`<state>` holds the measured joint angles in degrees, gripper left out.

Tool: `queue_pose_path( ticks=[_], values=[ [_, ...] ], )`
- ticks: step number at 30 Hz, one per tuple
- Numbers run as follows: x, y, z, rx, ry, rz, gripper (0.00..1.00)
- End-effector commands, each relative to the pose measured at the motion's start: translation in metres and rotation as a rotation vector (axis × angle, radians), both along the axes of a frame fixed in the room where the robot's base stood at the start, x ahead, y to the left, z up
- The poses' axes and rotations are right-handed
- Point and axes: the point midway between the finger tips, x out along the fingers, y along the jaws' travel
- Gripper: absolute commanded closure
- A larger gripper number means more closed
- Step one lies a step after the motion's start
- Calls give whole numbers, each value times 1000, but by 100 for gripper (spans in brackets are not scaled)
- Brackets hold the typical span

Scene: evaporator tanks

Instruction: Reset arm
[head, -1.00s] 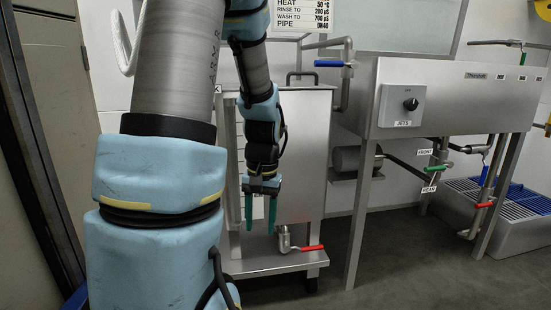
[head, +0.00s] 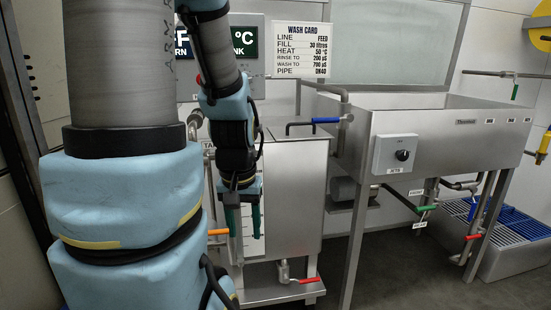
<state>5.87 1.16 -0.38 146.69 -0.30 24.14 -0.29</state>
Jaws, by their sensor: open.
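My gripper (head: 244,217) hangs at the end of my blue and grey arm, with its green fingers pointing down and apart. It is open, with nothing visible between the fingers. It is in front of the left part of the steel tank (head: 290,195). An orange handle (head: 218,232) shows just left of the fingers. I cannot tell how far the fingers are from the tank front. My upper arm hides much of the left side of the view.
A steel sink unit (head: 450,130) with a dial box (head: 394,153) stands at right. Valves with blue (head: 325,120), red (head: 309,281) and green (head: 427,207) handles stick out. A wash card (head: 299,50) hangs behind. Floor (head: 400,275) is clear.

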Motion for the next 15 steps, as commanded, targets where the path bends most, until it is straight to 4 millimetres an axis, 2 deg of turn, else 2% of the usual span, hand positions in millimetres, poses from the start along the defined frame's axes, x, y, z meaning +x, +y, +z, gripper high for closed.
queue_pose_path(
  ticks=[1, 15],
  values=[
    [0, 0, 33, 0, 0, 0, 48],
    [0, 0, 177, 0, 1, 0, 48]
  ],
)
